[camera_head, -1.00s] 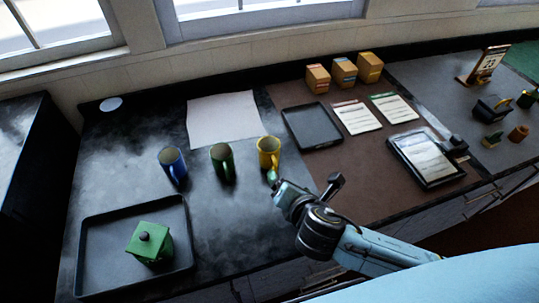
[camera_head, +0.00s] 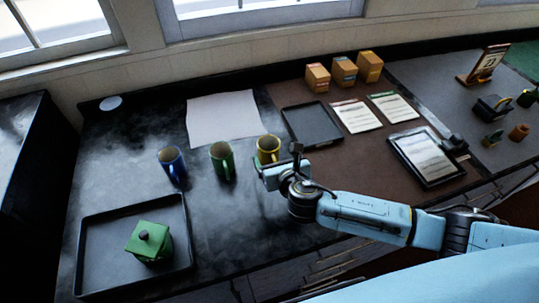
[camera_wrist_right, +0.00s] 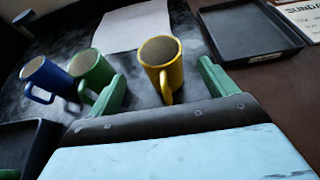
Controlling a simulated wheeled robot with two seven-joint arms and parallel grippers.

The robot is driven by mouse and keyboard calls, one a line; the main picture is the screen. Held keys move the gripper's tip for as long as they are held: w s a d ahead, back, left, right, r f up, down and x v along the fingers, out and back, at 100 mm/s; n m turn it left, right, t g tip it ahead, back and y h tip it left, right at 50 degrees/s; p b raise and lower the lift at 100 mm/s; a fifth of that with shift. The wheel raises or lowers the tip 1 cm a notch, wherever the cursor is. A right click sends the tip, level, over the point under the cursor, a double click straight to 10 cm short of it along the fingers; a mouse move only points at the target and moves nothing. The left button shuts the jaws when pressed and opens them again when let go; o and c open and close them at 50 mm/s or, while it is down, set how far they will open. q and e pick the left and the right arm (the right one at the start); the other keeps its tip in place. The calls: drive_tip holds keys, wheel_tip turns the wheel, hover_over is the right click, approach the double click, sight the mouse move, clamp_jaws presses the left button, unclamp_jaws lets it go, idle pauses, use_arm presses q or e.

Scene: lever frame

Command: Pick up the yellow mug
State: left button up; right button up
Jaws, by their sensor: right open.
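The yellow mug (camera_head: 268,147) stands upright on the dark counter, at the right end of a row of mugs. In the right wrist view the yellow mug (camera_wrist_right: 161,64) stands ahead of and between the two green fingers, its handle toward me. My right gripper (camera_head: 265,172) is at the near side of the mug, and its body hides the mug's lower part in the head view. In the wrist view my right gripper (camera_wrist_right: 163,88) is open with nothing held. My left gripper is not in view.
A green mug (camera_head: 222,160) and a blue mug (camera_head: 173,166) stand left of the yellow one. The green mug (camera_wrist_right: 92,70) appears close to the left finger. A white sheet (camera_head: 224,118) lies behind the mugs.

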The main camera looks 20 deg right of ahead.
sight(266, 140)
drive_tip(key=x, duration=0.5)
drive_tip(key=shift+r, duration=0.2)
drive_tip(key=c, duration=1.2)
